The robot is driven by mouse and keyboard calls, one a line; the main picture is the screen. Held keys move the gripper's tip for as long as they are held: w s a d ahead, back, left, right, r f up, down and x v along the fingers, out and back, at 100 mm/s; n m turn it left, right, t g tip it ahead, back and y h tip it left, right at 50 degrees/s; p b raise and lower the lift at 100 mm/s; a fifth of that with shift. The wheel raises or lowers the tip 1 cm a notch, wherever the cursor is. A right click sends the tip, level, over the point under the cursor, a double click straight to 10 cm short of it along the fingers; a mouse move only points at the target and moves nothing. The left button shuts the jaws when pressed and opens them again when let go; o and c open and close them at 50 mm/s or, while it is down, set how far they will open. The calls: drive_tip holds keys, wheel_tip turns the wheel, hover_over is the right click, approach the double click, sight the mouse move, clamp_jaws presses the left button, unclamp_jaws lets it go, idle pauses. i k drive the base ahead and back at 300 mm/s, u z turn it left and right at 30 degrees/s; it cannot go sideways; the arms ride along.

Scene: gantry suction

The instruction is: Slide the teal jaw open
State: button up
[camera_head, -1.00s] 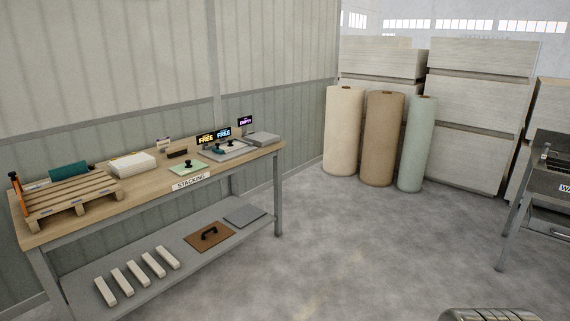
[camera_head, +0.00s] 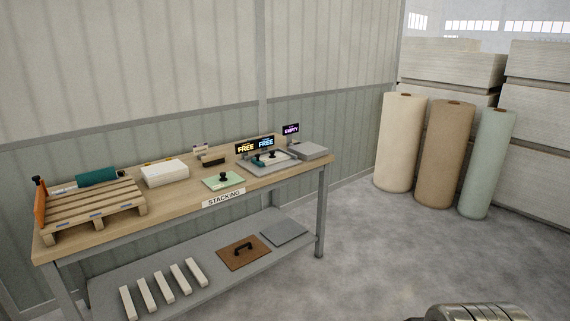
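A teal block (camera_head: 97,177) stands at the back left of the workbench (camera_head: 185,199), behind a wooden pallet. A smaller teal piece (camera_head: 258,162) with a dark knob sits on a grey plate (camera_head: 283,165) toward the bench's right end, beside a pale piece. I cannot tell for sure which of the two is the teal jaw, nor whether it is open or shut. My gripper is not in view.
The wooden pallet (camera_head: 93,209), an orange upright plate (camera_head: 40,205), a white block (camera_head: 165,173) and a green plate with a black knob (camera_head: 222,181) are on the bench. Pale bars and a brown handled panel (camera_head: 244,252) lie on its shelf. Rolls (camera_head: 400,143) stand right; floor between is clear.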

sight(255, 160)
drive_tip(key=u, duration=0.35)
drive_tip(key=i, duration=1.65)
drive_tip(key=u, duration=0.6)
drive_tip(key=i, duration=1.6)
drive_tip(key=u, duration=0.15)
